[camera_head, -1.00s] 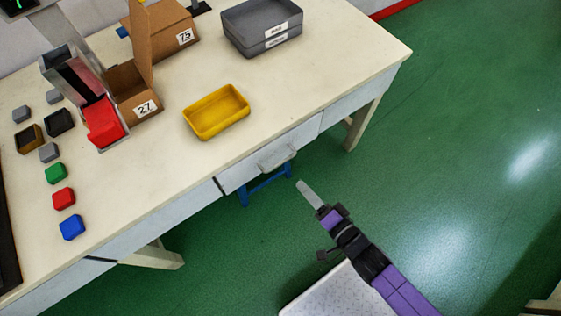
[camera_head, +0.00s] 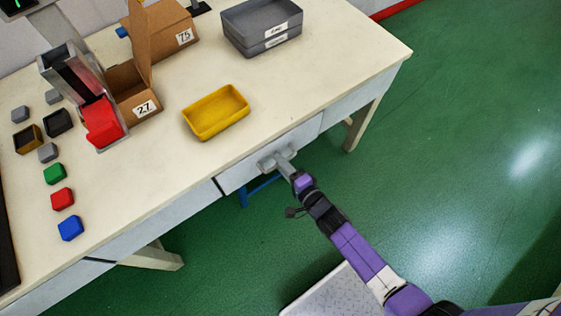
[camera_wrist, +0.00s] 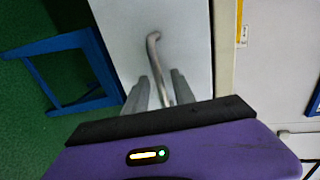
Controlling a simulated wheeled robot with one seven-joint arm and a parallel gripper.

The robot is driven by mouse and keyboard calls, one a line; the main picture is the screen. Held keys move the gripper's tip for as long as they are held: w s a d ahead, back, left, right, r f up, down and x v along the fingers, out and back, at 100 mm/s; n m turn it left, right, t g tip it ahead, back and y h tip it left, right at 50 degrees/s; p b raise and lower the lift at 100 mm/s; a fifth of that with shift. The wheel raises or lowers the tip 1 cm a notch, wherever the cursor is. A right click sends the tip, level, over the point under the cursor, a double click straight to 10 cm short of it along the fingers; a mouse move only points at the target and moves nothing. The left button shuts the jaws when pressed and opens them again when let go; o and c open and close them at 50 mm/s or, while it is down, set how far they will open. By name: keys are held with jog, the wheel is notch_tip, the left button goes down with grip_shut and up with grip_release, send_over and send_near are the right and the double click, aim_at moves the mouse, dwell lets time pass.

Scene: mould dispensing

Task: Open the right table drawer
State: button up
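The right table drawer (camera_head: 236,178) has a pale front under the tabletop and looks closed. Its grey bar handle (camera_wrist: 155,62) runs between my two fingers in the wrist view. My gripper (camera_head: 283,163) is at the handle, with its fingertips on either side of the bar. In the wrist view my gripper (camera_wrist: 159,92) shows a gap between each finger and the bar, so the fingers are apart. In the head view the fingers partly cover the handle.
The table (camera_head: 290,95) carries a yellow tray (camera_head: 217,113), stacked grey trays (camera_head: 262,28), cardboard boxes (camera_head: 165,38) and several coloured blocks. A blue frame (camera_wrist: 75,70) stands under the table. Green floor (camera_head: 450,170) to the right is clear.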

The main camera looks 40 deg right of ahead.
jog(key=shift+w, duration=0.35)
grip_shut()
jog(key=shift+f, duration=0.1)
dwell(1.1)
